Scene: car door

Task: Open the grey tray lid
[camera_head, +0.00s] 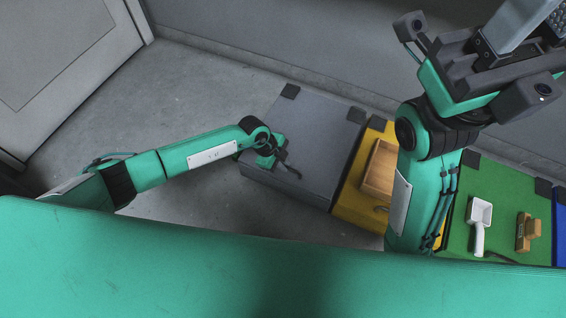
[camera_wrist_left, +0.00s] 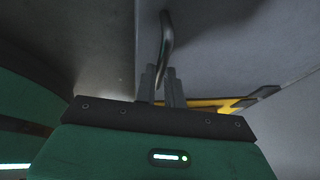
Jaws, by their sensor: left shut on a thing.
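The grey tray (camera_head: 315,135) stands on the floor left of the yellow tray, its flat grey lid on top looking closed. My left gripper (camera_head: 283,165) is at the lid's front left edge, shut on the dark handle. In the left wrist view, the curved handle (camera_wrist_left: 166,38) rises from between the two fingers (camera_wrist_left: 161,84), which are close together around its near end. The far end of the handle meets the grey surface. My right gripper (camera_head: 510,50) is raised at the top right, partly out of frame, and its finger opening is not clear.
The green tray (camera_head: 492,183) holds a white scoop (camera_head: 479,222) and a wooden brush (camera_head: 527,232). A blue tray edge (camera_head: 559,225) is at far right. Bare floor (camera_head: 175,90) lies left.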

